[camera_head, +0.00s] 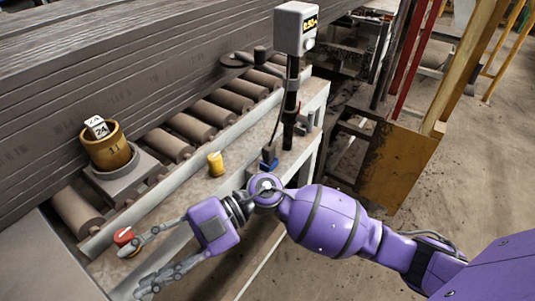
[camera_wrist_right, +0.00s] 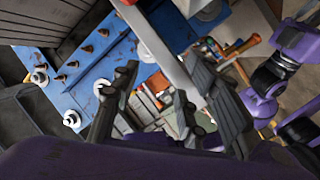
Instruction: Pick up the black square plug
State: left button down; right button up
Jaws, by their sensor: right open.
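I cannot make out a black square plug for certain in either view. A small dark blocky piece (camera_head: 260,55) stands at the far end of the rollers in the head view, by a dark round disc; its exact shape is too small to tell. My right gripper (camera_head: 131,272) is open and empty at the lower left of the head view, over the front end of the bench and far from that dark piece. In the right wrist view its spread fingers (camera_wrist_right: 160,88) show with nothing between them. My left gripper is not in view.
A yellow cylinder (camera_head: 215,164) stands on the bench ledge (camera_head: 190,190). A yellow pot (camera_head: 107,149) with white 24 tags sits by the rollers (camera_head: 205,119). A post-mounted display box (camera_head: 295,28) rises beyond.

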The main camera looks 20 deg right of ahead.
notch_tip(320, 180, down, 3)
jog(key=d+n+g+h, duration=0.1)
jog(key=d+n+h, duration=0.1)
jog(key=h, duration=0.3)
notch_tip(320, 180, up, 7)
jog(key=m+t+h+b, duration=0.1)
jog(key=m+t+h, duration=0.4)
jog(key=t+h, duration=0.7)
send_over(267, 147)
jog(key=s+a, duration=0.2)
jog(key=s, duration=0.1)
jog(key=g+h, duration=0.3)
jog(key=shift+m, duration=0.3)
jog(key=x, duration=0.3)
jog(key=w+x, duration=0.1)
jog(key=x, duration=0.2)
jog(key=shift+w, duration=0.1)
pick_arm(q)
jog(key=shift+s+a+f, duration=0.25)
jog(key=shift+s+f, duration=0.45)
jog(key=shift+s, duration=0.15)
pick_arm(e)
jog(key=shift+w+d+f, duration=0.1)
jog(key=shift+d+f, duration=0.1)
jog(key=shift+f, duration=0.1)
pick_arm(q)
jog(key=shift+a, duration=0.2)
pick_arm(e)
grip_shut()
